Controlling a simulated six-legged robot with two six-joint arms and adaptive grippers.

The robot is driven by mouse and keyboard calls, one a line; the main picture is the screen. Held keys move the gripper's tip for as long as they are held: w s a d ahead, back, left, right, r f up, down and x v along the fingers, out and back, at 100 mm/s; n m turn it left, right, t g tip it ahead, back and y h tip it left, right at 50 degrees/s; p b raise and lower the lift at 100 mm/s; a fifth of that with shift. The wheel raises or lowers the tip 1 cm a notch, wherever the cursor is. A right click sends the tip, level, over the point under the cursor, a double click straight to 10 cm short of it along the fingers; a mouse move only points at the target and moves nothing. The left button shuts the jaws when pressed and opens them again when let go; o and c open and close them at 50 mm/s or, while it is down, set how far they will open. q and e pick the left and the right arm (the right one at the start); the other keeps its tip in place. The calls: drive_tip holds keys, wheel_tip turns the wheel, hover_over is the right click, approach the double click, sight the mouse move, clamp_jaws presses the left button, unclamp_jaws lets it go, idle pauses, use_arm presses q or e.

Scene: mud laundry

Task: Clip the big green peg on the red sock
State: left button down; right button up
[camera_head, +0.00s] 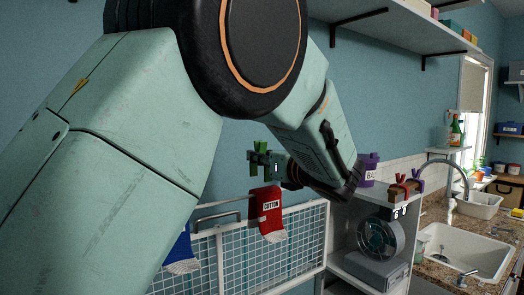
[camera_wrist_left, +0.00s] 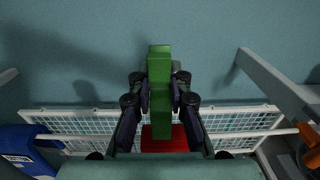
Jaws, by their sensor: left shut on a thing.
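The big green peg (camera_head: 258,145) is held upright in my left gripper (camera_head: 262,160), just above the red sock. In the left wrist view the peg (camera_wrist_left: 159,85) stands between the two dark fingers of the gripper (camera_wrist_left: 160,95), which are shut on it. The red sock (camera_head: 267,207), with a "COTTON" label and a pale toe, hangs at the top rail of the white mesh rack. Part of it shows as a red patch (camera_wrist_left: 163,138) below the peg in the wrist view. The peg and sock look apart in the head view. My right gripper is not in view.
A blue sock (camera_head: 182,254) hangs to the left on the white mesh rack (camera_head: 250,265). A shelf (camera_head: 390,35) runs above.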

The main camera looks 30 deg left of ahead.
sight(263, 187)
use_arm(q)
drive_tip(key=shift+w+d+f, duration=0.1)
drive_tip(key=shift+w+f, duration=0.05)
drive_tip(key=shift+f, duration=0.15)
drive_tip(key=shift+w+d+f+b, duration=0.2)
drive_tip(key=shift+d+f+b, duration=0.35)
drive_tip(key=shift+d+f, duration=0.1)
drive_tip(key=shift+s+a+f+b, duration=0.3)
drive_tip(key=shift+a+f+b, duration=0.35)
drive_tip(key=shift+f, duration=0.45)
drive_tip(key=shift+w+d+f+b, duration=0.3)
drive_tip(key=shift+d+f+b, duration=0.2)
drive_tip(key=shift+f+b, duration=0.05)
drive_tip(key=shift+f, duration=0.1)
drive_tip(key=shift+s+a+f, duration=0.15)
drive_tip(key=shift+s+a, duration=0.1)
drive_tip(key=shift+a, duration=0.15)
drive_tip(key=shift+w+d, duration=0.1)
drive_tip(key=c, duration=1.5)
unclamp_jaws()
drive_tip(key=shift+w+d, duration=0.1)
drive_tip(key=shift+d, duration=0.15)
drive_tip(key=shift+c, duration=0.2)
drive_tip(key=o, duration=0.3)
drive_tip(key=shift+a, duration=0.1)
drive_tip(key=shift+o, duration=0.3)
drive_tip(key=shift+s+a, duration=0.2)
